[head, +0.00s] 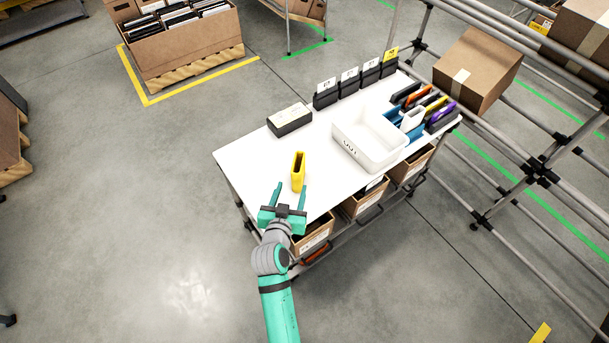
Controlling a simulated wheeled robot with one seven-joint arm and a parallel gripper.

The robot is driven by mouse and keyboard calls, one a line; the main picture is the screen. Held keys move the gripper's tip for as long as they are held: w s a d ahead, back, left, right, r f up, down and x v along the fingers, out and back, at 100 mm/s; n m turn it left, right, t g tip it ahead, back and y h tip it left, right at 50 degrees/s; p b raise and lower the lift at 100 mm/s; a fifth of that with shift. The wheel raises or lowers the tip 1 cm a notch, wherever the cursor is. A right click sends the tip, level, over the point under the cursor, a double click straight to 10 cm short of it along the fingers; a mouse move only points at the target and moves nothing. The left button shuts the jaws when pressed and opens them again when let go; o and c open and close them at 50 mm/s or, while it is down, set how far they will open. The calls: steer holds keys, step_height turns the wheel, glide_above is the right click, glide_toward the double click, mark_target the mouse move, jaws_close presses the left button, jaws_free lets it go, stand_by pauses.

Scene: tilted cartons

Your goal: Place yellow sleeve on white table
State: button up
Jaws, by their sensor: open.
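The yellow sleeve (298,172) stands upright on the white table (245,162), near its front left part. It looks like a narrow box with a dark opening at the top. My gripper (289,190) is open at the table's front edge. Its two green fingers point toward the sleeve and are spread apart, just in front of its lower end. Nothing shows between the fingers apart from the bare table. Whether a fingertip touches the sleeve cannot be told from this view.
A white bin (368,140) stands right of the sleeve, with a blue holder of coloured sleeves (411,118) beyond it. A dark box with a white top (289,119) and several black card holders (349,81) line the back. Cartons (366,196) sit below the tabletop.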

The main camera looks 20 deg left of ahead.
steer(key=x, duration=1.1)
steer(key=shift+w+d+r, duration=0.15)
steer(key=shift+d+r, duration=0.05)
steer(key=shift+d, duration=0.05)
steer(key=c, duration=1.2)
steer(key=shift+r, duration=0.15)
